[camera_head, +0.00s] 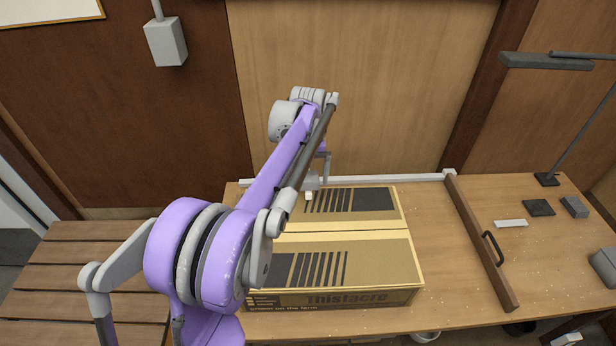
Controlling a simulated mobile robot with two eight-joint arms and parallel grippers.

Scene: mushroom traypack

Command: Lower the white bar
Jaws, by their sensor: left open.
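A long white bar (415,178) lies along the back edge of the wooden table, behind a cardboard box. Its right end meets a small white block (449,173); its middle is partly hidden by my arm. My left gripper (310,190) is at the back of the box, close in front of the bar in the picture. It is open and small in view, partly covered by my purple arm. I cannot tell whether it touches the bar or the box. The cardboard box (340,238) is closed, with dark stripes on its top. My right gripper is not in view.
A brown wooden rail (478,240) with a black handle (493,247) crosses the table (435,225) right of the box. Farther right are a flat white piece (510,223), dark blocks (538,207) and a lamp (546,62). A slatted bench (75,265) stands left.

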